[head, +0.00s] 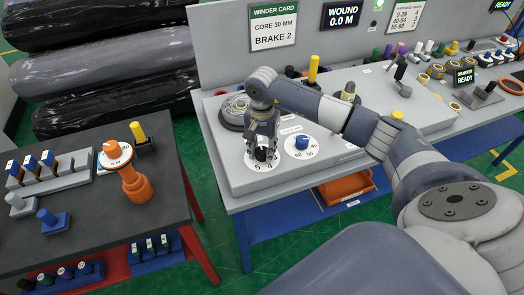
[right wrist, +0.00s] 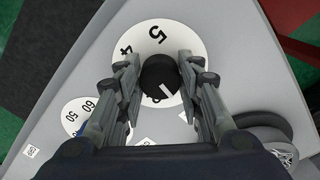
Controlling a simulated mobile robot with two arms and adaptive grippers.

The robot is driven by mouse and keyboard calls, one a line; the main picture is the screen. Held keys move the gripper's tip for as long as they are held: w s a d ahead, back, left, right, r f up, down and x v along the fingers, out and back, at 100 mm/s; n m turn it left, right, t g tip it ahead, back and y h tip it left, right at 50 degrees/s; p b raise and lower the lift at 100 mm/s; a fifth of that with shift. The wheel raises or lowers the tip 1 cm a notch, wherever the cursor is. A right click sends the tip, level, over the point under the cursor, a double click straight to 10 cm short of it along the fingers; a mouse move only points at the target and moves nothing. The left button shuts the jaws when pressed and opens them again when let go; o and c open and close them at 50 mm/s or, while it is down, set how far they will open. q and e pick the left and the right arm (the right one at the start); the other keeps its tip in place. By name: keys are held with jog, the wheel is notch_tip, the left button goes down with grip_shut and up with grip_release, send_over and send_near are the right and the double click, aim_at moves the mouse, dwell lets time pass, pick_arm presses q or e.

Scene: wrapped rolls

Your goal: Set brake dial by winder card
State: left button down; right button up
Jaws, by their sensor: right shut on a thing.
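The winder card (head: 272,27) on the grey back panel reads core 30 mm, brake 2. The brake dial is a white disc (head: 241,185) with black numbers and a black knob (right wrist: 160,80), at the front left of the grey bench top. In the right wrist view 5 and 4 show at its far side. The knob's white mark points down and slightly right in that view; the number there is hidden. My right gripper (head: 263,156) points down over the dial, its fingers (right wrist: 163,90) shut on the knob from both sides. My left gripper is not in view.
A second dial with a blue knob (head: 301,143) sits close right of the brake dial. A round dark piece (head: 232,110) lies behind. A dark table (head: 90,222) with an orange dial stand (head: 127,175) is at left.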

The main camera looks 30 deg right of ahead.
aim_at(262, 150)
jog(key=m+b, duration=0.2)
jog(key=m, duration=0.2)
jog(key=shift+f+b, duration=0.15)
jog(key=shift+b, duration=0.25)
jog(key=m+b, duration=0.1)
jog(key=m, duration=0.1)
jog(key=shift+m, duration=0.4)
jog(key=shift+m+b, duration=0.6)
jog(key=shift+m, duration=0.7)
jog(key=o, duration=1.1)
jog(key=shift+c, duration=0.2)
jog(key=shift+r, duration=0.25)
notch_tip(262, 150, up, 12)
